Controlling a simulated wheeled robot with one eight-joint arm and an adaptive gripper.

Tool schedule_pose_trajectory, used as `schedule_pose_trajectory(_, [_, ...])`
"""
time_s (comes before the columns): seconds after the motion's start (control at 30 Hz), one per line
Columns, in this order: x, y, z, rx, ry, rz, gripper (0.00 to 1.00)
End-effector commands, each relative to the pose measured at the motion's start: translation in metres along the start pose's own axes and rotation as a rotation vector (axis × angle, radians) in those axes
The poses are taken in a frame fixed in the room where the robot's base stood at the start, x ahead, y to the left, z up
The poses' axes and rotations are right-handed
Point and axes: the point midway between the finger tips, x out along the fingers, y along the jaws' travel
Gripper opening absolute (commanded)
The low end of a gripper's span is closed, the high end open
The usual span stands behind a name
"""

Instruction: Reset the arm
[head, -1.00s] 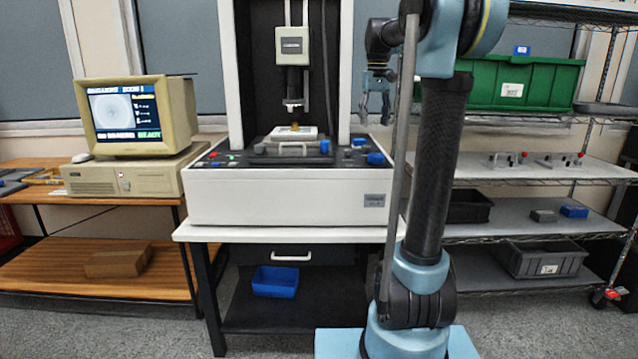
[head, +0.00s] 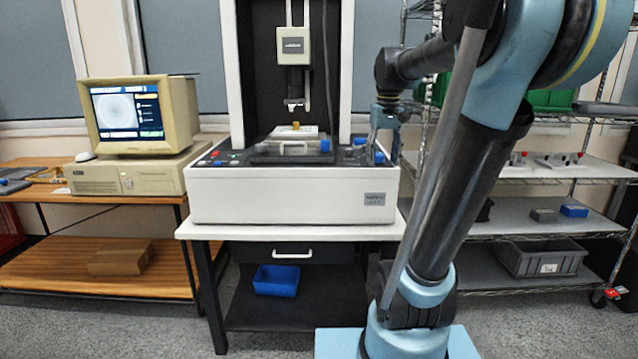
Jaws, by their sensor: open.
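My arm rises from its base at the lower right and leans to the right, with its forearm reaching back toward the measuring machine. My gripper (head: 384,158) is open and points down over or in front of the right end of the machine's control deck, close to the blue knob there. I see nothing between its fingers. The measuring machine (head: 290,195) stands on a white-topped table, its probe head (head: 293,46) above a stage with a small brass-coloured part (head: 296,126).
A beige computer (head: 135,120) sits on a wooden bench at the left. A wire shelf (head: 530,212) with a green bin (head: 551,100) and a grey bin (head: 540,258) stands behind my arm at the right. A blue bin (head: 276,280) lies under the machine.

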Motion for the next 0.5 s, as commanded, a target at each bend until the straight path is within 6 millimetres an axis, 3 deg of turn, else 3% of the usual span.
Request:
schedule_pose_trajectory(0.1, [0.025,-0.005,0.036,0.010,0.017,0.002,0.51])
schedule_pose_trajectory(0.5, [0.123,-0.017,0.142,0.057,0.074,0.007,0.51])
